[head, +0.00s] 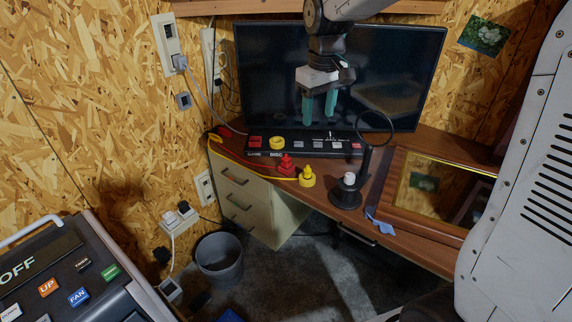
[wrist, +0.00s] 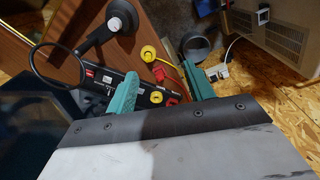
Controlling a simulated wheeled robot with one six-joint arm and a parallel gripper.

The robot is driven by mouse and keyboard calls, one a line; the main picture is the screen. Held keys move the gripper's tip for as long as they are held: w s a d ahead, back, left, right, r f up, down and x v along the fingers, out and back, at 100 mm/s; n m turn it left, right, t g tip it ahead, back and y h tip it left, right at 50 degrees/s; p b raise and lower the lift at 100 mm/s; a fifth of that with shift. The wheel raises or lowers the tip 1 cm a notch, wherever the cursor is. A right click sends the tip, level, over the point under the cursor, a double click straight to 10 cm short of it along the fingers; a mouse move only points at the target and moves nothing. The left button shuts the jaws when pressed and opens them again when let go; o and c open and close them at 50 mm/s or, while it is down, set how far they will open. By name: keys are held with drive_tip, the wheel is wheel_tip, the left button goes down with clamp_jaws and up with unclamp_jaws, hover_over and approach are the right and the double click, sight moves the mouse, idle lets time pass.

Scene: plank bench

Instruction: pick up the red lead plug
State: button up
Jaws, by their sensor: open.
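The red lead plug (head: 286,165) stands on the desk in front of the black panel, left of a yellow plug (head: 307,177). In the wrist view the red plug (wrist: 160,73) shows between my finger lines, near the yellow plug (wrist: 148,52). My gripper (head: 318,117) has two teal fingers, apart and empty, pointing down above the panel. It is higher than the red plug and farther back, toward the monitor. Both fingers also frame the wrist view (wrist: 160,71).
The black panel (head: 315,151) has a red socket and a yellow ring at its left. A ring magnifier on a black base (head: 345,196) stands right of the plugs. A framed mirror (head: 436,192) lies farther right. The monitor (head: 270,75) is behind. Leads run left.

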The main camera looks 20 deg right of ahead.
drive_tip(key=w+a+f+n, duration=0.1)
drive_tip(key=w+f+n, duration=0.1)
drive_tip(key=w+f, duration=0.9)
drive_tip(key=n, duration=0.1)
hover_over(285, 157)
drive_tip(key=shift+g, duration=0.3)
drive_tip(key=f, duration=1.1)
drive_tip(key=shift+w+d+f, duration=0.25)
wheel_tip(285, 157, down, 6)
drive_tip(key=shift+w+a, duration=0.1)
drive_tip(key=c, duration=1)
